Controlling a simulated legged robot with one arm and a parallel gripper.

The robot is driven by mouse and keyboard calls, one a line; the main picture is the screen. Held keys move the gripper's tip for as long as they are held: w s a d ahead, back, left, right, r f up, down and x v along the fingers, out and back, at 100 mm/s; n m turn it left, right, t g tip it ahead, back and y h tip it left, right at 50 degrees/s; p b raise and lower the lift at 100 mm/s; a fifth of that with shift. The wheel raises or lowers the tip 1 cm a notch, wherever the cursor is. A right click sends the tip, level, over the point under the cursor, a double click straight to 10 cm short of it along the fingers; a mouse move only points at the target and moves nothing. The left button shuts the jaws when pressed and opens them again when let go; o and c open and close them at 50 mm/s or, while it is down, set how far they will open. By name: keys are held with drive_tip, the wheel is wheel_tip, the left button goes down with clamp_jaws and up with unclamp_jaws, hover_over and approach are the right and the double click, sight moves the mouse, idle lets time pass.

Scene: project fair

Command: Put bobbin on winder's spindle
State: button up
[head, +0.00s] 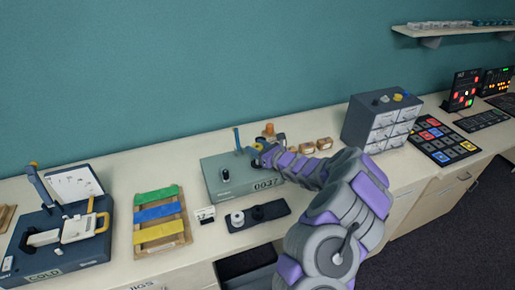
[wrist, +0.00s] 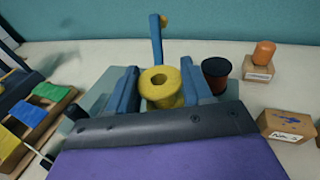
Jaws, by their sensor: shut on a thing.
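My gripper (head: 258,157) is over the top of the grey-green winder box (head: 214,178) marked 0037. In the wrist view its two blue fingers (wrist: 160,88) are shut on a yellow bobbin (wrist: 160,98), one on each side. The bobbin is upright with its hole facing up, and only a bit of its yellow shows in the head view (head: 257,147). A blue upright post (head: 236,138) rises from the winder behind the bobbin; it also shows in the wrist view (wrist: 157,42). I cannot make out the spindle, nor whether the bobbin touches the winder.
A dark red-brown bobbin (wrist: 216,74) stands right of the fingers. An orange piece (wrist: 264,52) sits on a small block behind. A black tray (head: 276,208) with a white bobbin (head: 237,218) lies in front. A grey drawer cabinet (head: 378,120) stands right.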

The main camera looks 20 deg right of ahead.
drive_tip(key=shift+f, duration=0.15)
drive_tip(key=shift+f, duration=0.35)
drive_tip(key=shift+f+b, duration=0.45)
idle(0.5)
drive_tip(key=shift+f, duration=0.35)
drive_tip(key=shift+f+b, duration=0.8)
drive_tip(key=shift+f, duration=0.3)
idle(0.4)
drive_tip(key=o, duration=1.1)
